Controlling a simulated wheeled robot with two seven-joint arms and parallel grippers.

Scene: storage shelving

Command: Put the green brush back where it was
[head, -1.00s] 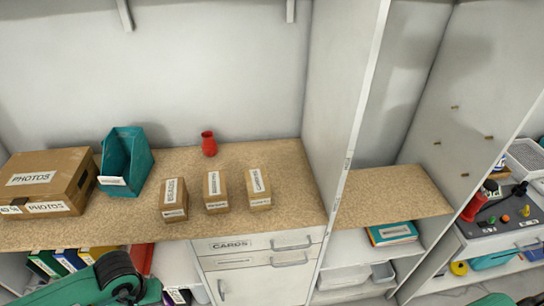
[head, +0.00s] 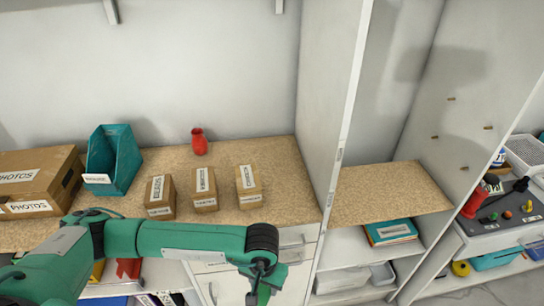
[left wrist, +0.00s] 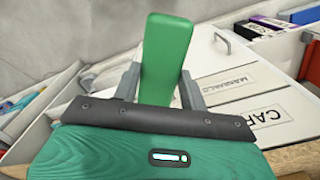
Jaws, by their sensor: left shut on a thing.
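The green brush (left wrist: 166,52) shows in the left wrist view as a flat green piece standing up between the fingers of my left gripper (left wrist: 160,88). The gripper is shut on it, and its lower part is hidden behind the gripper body. In the head view my left gripper (head: 260,284) is at the bottom edge, in front of the drawer cabinet, pointing down. Little of the brush can be made out there. My right gripper is not in view.
Small labelled boxes (head: 204,189), a red vase (head: 199,142) and a teal holder (head: 124,163) stand on the shelf at left. A tall divider (head: 335,120) separates it from an empty cork shelf (head: 385,195). Several wooden pegs (head: 435,137) stick out of the right panel.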

